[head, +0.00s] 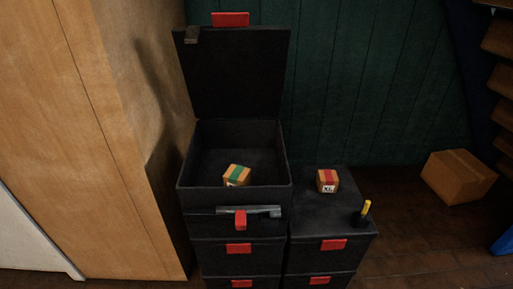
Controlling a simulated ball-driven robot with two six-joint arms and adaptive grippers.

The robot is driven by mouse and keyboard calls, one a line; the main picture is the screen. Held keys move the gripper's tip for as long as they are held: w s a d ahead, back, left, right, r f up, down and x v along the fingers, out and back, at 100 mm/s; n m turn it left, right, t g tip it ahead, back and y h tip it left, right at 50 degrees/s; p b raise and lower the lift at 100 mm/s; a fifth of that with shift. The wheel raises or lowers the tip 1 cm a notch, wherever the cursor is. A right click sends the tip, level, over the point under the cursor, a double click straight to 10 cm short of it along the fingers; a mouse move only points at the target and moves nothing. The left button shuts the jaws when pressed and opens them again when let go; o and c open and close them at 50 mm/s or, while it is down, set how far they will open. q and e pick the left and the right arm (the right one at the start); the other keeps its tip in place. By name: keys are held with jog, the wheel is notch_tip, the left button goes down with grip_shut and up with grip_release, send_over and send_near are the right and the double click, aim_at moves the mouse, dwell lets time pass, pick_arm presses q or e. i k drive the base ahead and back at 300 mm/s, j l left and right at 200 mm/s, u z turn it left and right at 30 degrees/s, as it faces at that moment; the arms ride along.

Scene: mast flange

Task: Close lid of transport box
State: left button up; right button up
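The black transport box (184,200) stands on top of a stack of black boxes. Its lid (237,80) is up, standing nearly upright at the back, with a red latch (230,19) on its top edge. A small orange box with a green band (235,175) lies inside, near the front wall. A red latch (240,220) and a grey bar (262,211) show on the front of the stack, just below the open box. Neither of my grippers is in view.
To the right is a lower black stack (315,215) with an orange box marked XL (327,181) and a yellow-and-black object (365,212) on top. A wooden cabinet (120,130) stands close on the left. A cardboard box (458,178) lies on the floor at right.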

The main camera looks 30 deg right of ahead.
aim_at(231, 67)
jog(key=i+l+u, duration=0.1)
jog(key=l, duration=1.25)
